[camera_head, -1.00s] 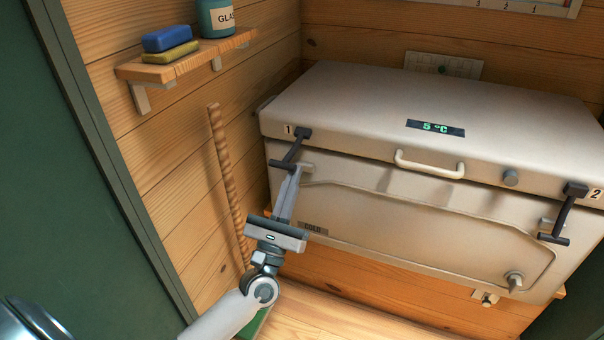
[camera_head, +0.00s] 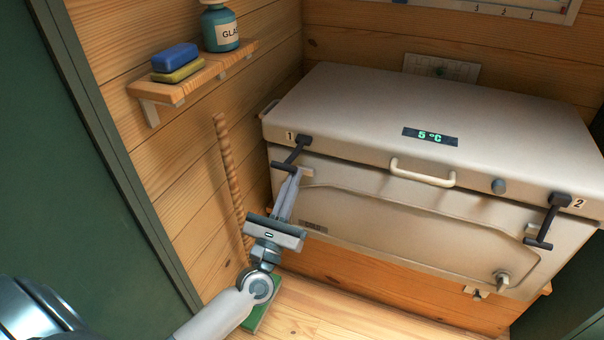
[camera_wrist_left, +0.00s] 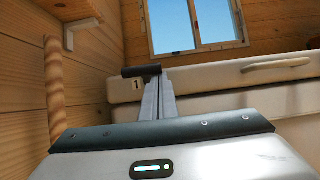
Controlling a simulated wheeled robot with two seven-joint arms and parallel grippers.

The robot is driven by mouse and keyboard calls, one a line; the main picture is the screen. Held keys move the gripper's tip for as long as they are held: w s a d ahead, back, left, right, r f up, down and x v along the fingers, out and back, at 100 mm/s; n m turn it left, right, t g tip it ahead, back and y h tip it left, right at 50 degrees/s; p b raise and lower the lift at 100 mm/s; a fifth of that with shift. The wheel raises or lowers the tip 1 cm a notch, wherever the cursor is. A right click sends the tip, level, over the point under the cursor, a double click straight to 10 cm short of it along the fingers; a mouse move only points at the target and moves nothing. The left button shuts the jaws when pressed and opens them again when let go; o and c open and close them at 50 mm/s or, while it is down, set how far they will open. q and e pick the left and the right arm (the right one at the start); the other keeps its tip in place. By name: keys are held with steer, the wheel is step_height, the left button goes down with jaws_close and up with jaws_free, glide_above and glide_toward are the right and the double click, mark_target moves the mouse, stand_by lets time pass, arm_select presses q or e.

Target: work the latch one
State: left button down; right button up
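Latch one (camera_head: 294,152) is a black T-shaped lever at the left front corner of the beige chest's lid, beside the label "1". It slants down and forward, its crossbar at the lower end. In the left wrist view, latch one's dark crossbar (camera_wrist_left: 140,71) lies at the far end of my fingers. My left gripper (camera_head: 294,172) points up at the crossbar, its two fingers close together. The tips are at or just under the crossbar's right end; I cannot tell whether they touch. The left gripper's fingers (camera_wrist_left: 160,85) show no clear gap. My right gripper is not in view.
The chest (camera_head: 400,205) has a lid handle (camera_head: 422,175), a "5 °C" display (camera_head: 430,137) and latch two (camera_head: 548,222) at right. A wall shelf (camera_head: 205,78) holds sponges (camera_head: 176,62) and a bottle (camera_head: 220,30). A rope-like post (camera_head: 229,175) stands left of my gripper.

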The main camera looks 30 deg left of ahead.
arm_select(q)
steer(key=shift+r, duration=0.1)
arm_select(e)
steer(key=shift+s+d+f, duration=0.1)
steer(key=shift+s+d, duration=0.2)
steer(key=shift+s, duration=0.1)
arm_select(q)
steer(key=shift+s, duration=0.15)
